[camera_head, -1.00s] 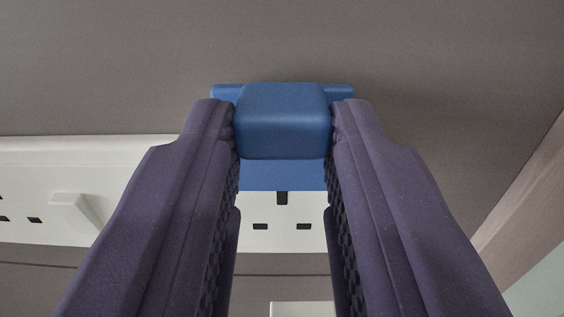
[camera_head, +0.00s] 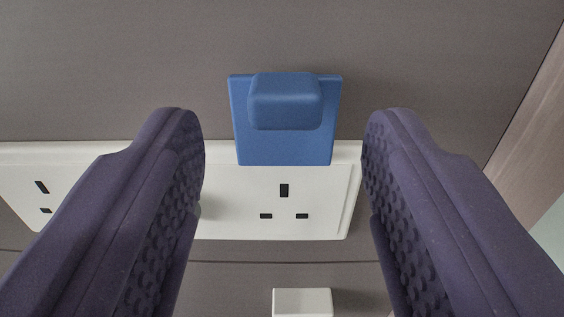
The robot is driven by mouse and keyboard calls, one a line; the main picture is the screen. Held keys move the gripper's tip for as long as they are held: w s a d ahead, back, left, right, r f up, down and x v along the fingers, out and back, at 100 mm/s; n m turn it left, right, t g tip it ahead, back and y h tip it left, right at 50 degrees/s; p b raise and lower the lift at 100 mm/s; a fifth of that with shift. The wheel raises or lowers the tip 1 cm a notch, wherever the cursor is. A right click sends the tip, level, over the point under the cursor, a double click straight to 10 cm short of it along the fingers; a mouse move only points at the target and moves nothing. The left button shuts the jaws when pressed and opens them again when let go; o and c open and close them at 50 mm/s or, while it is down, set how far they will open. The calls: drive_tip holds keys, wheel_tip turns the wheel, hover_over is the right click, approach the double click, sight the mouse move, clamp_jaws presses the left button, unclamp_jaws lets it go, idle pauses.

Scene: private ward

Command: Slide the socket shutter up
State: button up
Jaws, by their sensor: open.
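The blue socket shutter (camera_head: 285,148) is a flat plate with a raised block-shaped knob (camera_head: 284,100). It sits high, with most of the plate above the white socket plate (camera_head: 330,225) and its lower edge over the socket's top part. The three pin holes of the socket below it are uncovered. My gripper (camera_head: 284,125) is open, with one dark purple finger on each side of the shutter. Clear gaps separate both fingers from the knob, and nothing is between them in a grip.
A second socket outlet (camera_head: 42,188) shows at the left, partly behind my left finger. A small white block (camera_head: 302,301) is at the bottom centre. The grey wall panel (camera_head: 120,70) above is bare. A wooden edge (camera_head: 530,110) runs down the right side.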

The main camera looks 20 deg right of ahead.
drive_tip(key=v, duration=0.5)
drive_tip(key=shift+s+b, duration=0.1)
drive_tip(key=shift+b, duration=0.25)
drive_tip(key=d+r+n+t+y+b, duration=0.3)
drive_tip(key=d+r+y+b, duration=0.5)
drive_tip(key=b, duration=1.1)
drive_tip(key=s+d+f+g+h+b, duration=0.1)
drive_tip(key=s+d+f+g+b, duration=0.1)
drive_tip(key=s+d+b, duration=0.5)
drive_tip(key=s+d+f+n+g+b, duration=0.1)
drive_tip(key=s+d+f+g+b, duration=0.1)
drive_tip(key=s+d+f+b, duration=0.2)
drive_tip(key=s+d+b, duration=0.3)
drive_tip(key=s, duration=0.4)
drive_tip(key=shift+d+g+h+b, duration=0.3)
drive_tip(key=shift+d+h, duration=0.1)
